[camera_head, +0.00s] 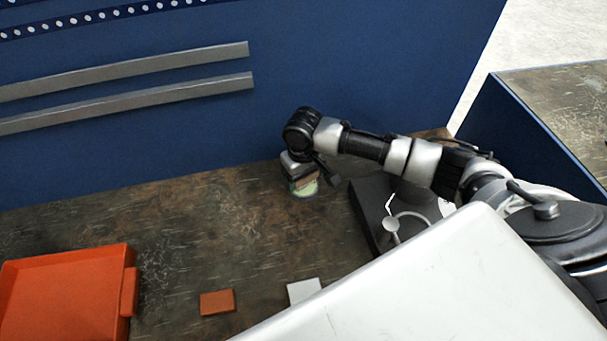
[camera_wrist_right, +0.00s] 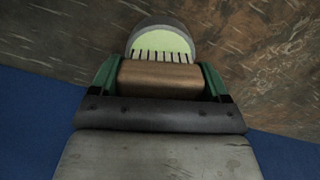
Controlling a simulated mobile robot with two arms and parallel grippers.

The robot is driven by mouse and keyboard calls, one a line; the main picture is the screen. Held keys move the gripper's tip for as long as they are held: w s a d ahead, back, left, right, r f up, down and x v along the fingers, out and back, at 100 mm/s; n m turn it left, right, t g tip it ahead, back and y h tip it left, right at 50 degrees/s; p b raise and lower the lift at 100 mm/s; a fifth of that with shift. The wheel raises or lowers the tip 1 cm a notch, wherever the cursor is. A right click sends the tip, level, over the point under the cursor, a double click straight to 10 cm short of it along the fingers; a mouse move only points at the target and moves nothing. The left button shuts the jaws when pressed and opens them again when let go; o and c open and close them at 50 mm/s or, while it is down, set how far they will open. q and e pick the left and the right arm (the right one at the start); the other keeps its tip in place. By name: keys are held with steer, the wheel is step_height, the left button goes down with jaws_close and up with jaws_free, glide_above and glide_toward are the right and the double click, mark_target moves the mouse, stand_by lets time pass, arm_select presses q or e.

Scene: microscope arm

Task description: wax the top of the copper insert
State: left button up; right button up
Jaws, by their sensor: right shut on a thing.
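My right gripper (camera_head: 304,184) is low over the back of the bench, pointing down. The tin also shows in the head view (camera_head: 305,190), partly hidden by the gripper. A flat copper-coloured square (camera_head: 217,302), likely the copper insert, lies at the front. My left gripper is out of view.
A pale square (camera_head: 303,290) lies right of the copper-coloured one. An orange tray (camera_head: 62,295) stands at the left. A dark device with a metal arm (camera_head: 390,226) stands right of the tin. A blue wall (camera_head: 150,150) rises behind. The middle of the bench is clear.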

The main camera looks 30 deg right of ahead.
steer(key=shift+f, duration=0.5)
stand_by(0.3)
steer(key=shift+s+f+p, duration=0.1)
steer(key=shift+p, duration=0.3)
stand_by(2.1)
step_height(320, 180, up, 7)
steer(key=p, duration=0.8)
steer(key=shift+p, duration=0.35)
steer(key=shift+a, duration=0.1)
stand_by(0.5)
